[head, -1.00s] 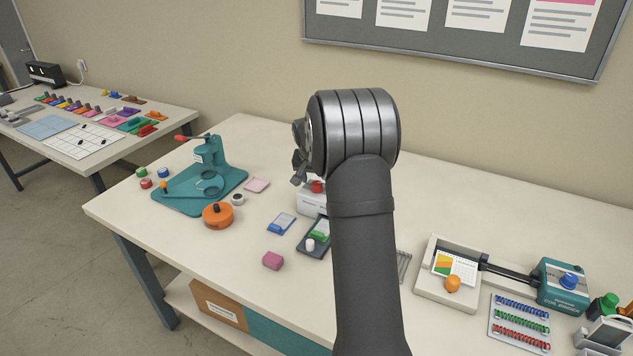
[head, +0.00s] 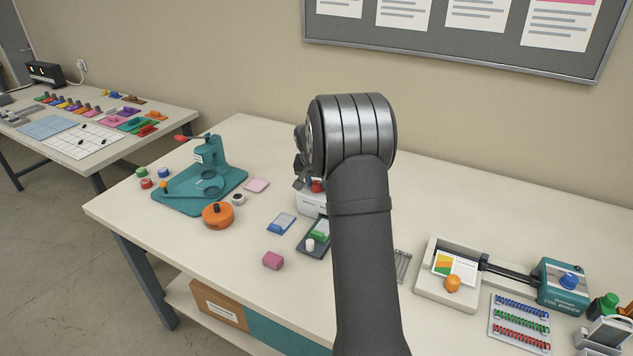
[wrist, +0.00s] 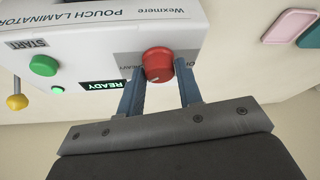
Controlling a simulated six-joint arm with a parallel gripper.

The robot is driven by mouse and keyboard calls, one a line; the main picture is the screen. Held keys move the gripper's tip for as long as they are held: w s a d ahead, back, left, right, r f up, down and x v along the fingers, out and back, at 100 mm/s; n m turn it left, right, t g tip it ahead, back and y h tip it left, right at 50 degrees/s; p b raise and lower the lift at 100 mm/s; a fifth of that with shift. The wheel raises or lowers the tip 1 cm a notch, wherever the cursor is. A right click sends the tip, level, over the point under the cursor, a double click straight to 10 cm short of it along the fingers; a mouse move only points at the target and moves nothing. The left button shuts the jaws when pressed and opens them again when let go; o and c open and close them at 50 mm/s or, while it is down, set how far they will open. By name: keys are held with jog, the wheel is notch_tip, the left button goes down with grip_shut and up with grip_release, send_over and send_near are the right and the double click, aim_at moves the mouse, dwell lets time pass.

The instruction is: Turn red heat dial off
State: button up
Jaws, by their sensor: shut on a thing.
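The red heat dial (wrist: 157,64) is on the white face of the pouch laminator (wrist: 110,45) in the wrist view, with a pale pointer mark on its front. My gripper (wrist: 160,85) has its two blue-grey fingers on either side of the dial, shut on it. The dial's printed labels are partly covered by the dial and fingers. In the head view the red dial (head: 317,186) shows just left of my arm, on the laminator's white body (head: 311,203). My arm hides most of the laminator and the fingertips there.
In the wrist view a green START button (wrist: 43,65), a lit READY display (wrist: 103,86) and a yellow-knobbed lever (wrist: 17,101) are left of the dial.

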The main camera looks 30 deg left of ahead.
jog(key=shift+w+d+n+g+y, duration=0.1)
jog(key=shift+n+g+y, duration=0.35)
jog(key=shift+n, duration=1.15)
jog(key=shift+d+n+g+y, duration=0.1)
jog(key=shift+n+g+y, duration=0.3)
jog(key=shift+n, duration=1.2)
jog(key=shift+y, duration=0.25)
jog(key=o, duration=1)
jog(key=shift+c, duration=0.2)
jog(key=v, duration=1.7)
jog(key=shift+r, duration=0.15)
